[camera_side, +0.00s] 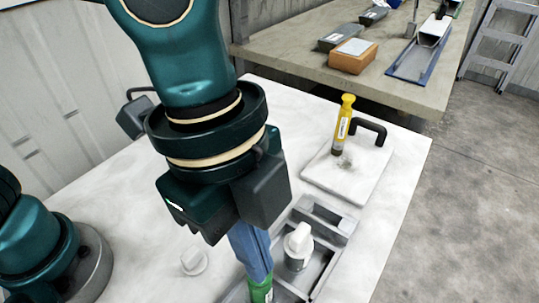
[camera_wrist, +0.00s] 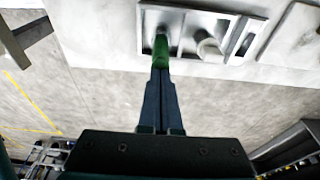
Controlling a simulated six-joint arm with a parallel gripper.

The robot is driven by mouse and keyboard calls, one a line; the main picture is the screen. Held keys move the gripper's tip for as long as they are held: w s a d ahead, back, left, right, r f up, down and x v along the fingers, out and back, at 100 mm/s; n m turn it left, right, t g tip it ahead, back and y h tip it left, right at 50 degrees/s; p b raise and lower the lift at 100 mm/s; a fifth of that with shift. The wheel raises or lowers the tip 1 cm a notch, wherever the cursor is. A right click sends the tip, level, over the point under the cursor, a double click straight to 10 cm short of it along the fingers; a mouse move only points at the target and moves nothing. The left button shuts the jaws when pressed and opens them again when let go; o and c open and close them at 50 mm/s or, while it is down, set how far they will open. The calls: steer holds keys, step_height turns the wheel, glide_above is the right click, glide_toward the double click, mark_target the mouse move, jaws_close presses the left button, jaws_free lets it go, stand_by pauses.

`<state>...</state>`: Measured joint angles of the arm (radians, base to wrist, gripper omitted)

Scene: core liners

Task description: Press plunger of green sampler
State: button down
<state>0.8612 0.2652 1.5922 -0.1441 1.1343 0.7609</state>
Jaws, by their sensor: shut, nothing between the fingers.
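The green sampler (camera_side: 262,293) stands in the grey tray (camera_side: 323,218), its lower part cut off by the bottom edge of the side view. It also shows in the wrist view as a green shape (camera_wrist: 160,52) straight beyond my fingertips. My gripper (camera_side: 258,277) is shut and empty, its blue fingers pointing down onto the top of the green sampler. In the wrist view my gripper (camera_wrist: 160,72) lines up with the green sampler. The fingertips look touching or very close to its top; I cannot tell which. The plunger is hidden behind the fingers.
A white-capped piece (camera_side: 299,245) stands in the tray close right of my fingers. A white knob (camera_side: 193,261) sits on the table at left. A bench (camera_side: 400,85) is behind.

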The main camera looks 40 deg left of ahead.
steer(key=shift+f, duration=0.45)
stand_by(0.4)
steer(key=shift+d+v, duration=0.25)
steer(key=shift+v, duration=0.9)
steer(key=shift+d+v, duration=0.25)
steer(key=shift+v, duration=0.9)
steer(key=shift+d+v, duration=0.2)
steer(key=shift+v, duration=0.95)
steer(key=shift+r, duration=0.2)
steer(key=w+a+r+n+t, duration=0.15)
steer(key=a+n, duration=0.25)
steer(key=a, duration=0.4)
steer(key=w+a+r+n+t, duration=0.1)
steer(key=w+a+n+t, duration=0.2)
steer(key=a, duration=0.4)
steer(key=s+a+f+n+t+y, duration=0.1)
steer(key=s+a+f+n+y, duration=0.1)
steer(key=a+f+n, duration=0.6)
steer(key=s+n, duration=0.1)
steer(key=n, duration=0.2)
steer(key=shift+s+a, duration=0.3)
steer(key=shift+a, duration=0.1)
